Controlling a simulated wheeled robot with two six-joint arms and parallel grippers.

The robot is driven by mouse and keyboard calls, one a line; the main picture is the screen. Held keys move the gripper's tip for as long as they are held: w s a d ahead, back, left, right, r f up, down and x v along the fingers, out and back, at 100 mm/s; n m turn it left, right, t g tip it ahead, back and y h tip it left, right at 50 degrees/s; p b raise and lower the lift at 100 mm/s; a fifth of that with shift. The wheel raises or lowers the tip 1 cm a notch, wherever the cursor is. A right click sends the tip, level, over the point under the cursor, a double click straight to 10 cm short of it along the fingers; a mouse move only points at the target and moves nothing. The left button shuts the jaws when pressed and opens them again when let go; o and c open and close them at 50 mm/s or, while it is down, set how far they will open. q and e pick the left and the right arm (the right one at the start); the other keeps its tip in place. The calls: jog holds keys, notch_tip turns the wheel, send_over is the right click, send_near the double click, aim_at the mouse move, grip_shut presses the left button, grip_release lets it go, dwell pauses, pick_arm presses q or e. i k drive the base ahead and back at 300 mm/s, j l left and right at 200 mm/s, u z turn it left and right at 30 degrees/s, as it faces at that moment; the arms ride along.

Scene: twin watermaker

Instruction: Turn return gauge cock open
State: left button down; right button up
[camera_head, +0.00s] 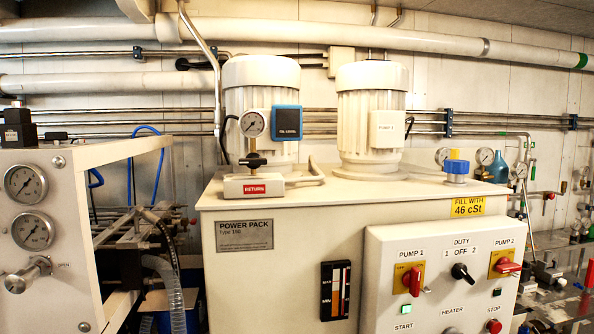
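The return gauge (253,124) is a round white dial on top of the power pack, at the upper left of the cabinet. Directly under it is the gauge cock, with a small black handle (254,161) that lies roughly crosswise to the vertical stem. The cock stands on a cream block with a red RETURN label (255,189). The gauge needle is too small to read surely. Neither of my grippers shows in the head view, and nothing touches the cock handle.
A pipe elbow (308,178) sits right of the block. The control panel (440,270) juts out in front; a gauge panel (42,240) stands at left.

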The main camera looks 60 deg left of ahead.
aim_at(254, 161)
jog(key=u, duration=2.05)
